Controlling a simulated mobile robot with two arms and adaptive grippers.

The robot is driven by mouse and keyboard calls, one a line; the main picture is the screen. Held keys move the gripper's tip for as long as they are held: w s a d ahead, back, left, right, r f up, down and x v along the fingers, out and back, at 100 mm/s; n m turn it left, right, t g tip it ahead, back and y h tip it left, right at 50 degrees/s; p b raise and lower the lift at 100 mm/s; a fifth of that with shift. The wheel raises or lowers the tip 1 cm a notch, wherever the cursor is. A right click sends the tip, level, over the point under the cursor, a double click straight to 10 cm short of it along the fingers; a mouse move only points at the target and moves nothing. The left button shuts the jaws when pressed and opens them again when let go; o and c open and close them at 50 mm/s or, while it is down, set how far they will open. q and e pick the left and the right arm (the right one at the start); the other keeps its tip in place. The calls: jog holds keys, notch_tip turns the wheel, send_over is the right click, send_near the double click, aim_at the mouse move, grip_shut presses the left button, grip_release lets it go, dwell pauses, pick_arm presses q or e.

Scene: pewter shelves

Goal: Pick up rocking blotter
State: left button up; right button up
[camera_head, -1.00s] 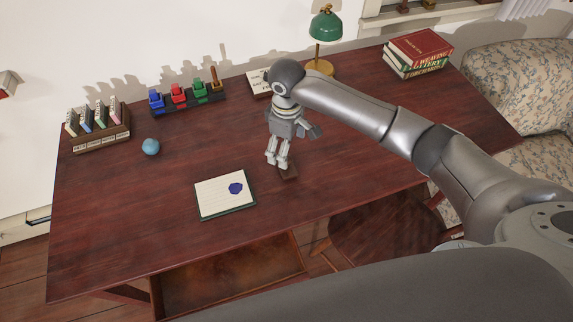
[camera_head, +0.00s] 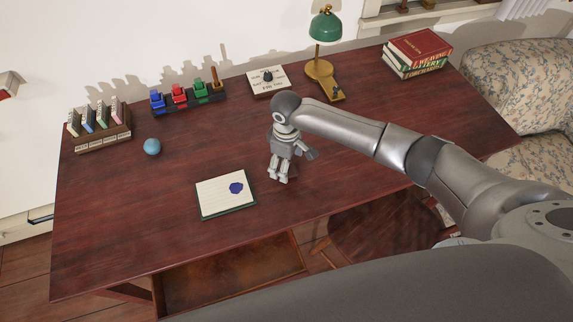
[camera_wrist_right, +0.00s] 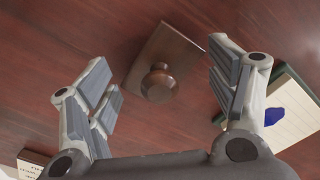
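The rocking blotter is a dark brown wooden block with a round knob on top. In the right wrist view the blotter (camera_wrist_right: 172,50) lies on the desk between my open fingers, its knob (camera_wrist_right: 159,82) facing the camera. In the head view the blotter (camera_head: 291,172) is mostly hidden behind my right gripper (camera_head: 278,178). My right gripper, also in the right wrist view (camera_wrist_right: 158,62), points down above the blotter, with its fingers spread on either side and not visibly touching it. My left gripper is not in view.
A notepad with a blue blot (camera_head: 225,194) lies left of the gripper. A blue ball (camera_head: 152,147), a rack of coloured stamps (camera_head: 188,98), a white sign (camera_head: 268,81), a green lamp (camera_head: 325,27) and stacked books (camera_head: 418,55) stand farther back. An open drawer (camera_head: 230,275) is at the front.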

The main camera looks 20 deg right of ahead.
jog(key=shift+s, duration=0.15)
jog(key=c, duration=0.9)
jog(key=shift+s+f, duration=0.15)
grip_shut()
jog(key=shift+r, duration=0.4)
jog(key=s+a+r+b, duration=0.2)
jog(key=s+a+r, duration=0.2)
jog(key=a+r, duration=0.8)
jog(key=shift+a+r+b, duration=0.3)
jog(key=shift+a+b, duration=0.1)
jog(key=shift+a, duration=0.2)
